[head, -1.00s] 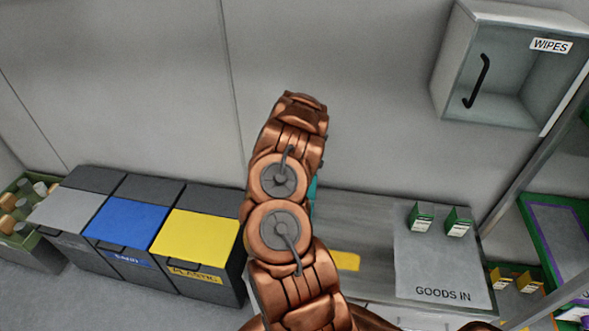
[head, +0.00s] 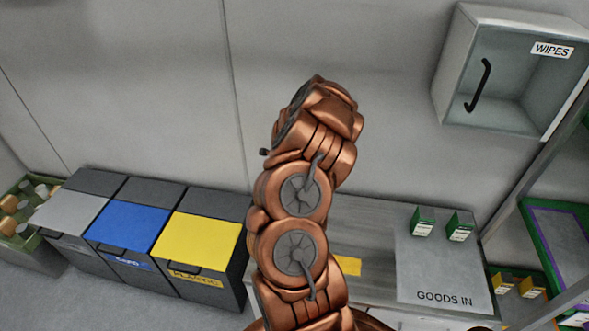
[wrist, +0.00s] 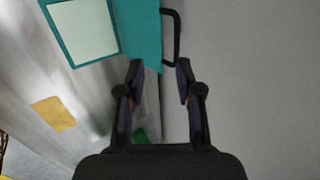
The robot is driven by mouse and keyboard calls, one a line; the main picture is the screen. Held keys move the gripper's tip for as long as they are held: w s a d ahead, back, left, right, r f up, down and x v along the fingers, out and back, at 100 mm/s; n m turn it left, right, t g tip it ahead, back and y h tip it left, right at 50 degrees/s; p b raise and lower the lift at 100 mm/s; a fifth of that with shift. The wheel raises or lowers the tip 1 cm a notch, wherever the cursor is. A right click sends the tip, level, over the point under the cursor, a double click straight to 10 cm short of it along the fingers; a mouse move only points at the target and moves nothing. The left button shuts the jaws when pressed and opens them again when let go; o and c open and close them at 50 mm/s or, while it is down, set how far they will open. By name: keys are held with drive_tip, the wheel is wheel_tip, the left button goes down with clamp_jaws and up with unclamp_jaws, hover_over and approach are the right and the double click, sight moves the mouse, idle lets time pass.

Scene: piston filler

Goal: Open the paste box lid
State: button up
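A teal box (wrist: 140,30), which looks like the paste box, is at the top of the wrist view, with a pale panel (wrist: 84,28) on its face. A black bar handle (wrist: 172,38) stands out from its right edge. I cannot make out a seam between lid and body. My gripper (wrist: 160,70) is open and empty, its two fingers apart. In the head view my arm hides the box and the gripper.
A grey bench (head: 370,225) carries a yellow patch (head: 348,265), a GOODS IN mat (head: 440,270) and two small green boxes (head: 422,222). A WIPES cabinet (head: 510,75) hangs at upper right. Grey, blue and yellow-lidded bins (head: 198,240) stand left.

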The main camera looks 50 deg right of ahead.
drive_tip(key=shift+v, duration=1.55)
drive_tip(key=shift+a, duration=0.1)
drive_tip(key=shift+c, duration=0.2)
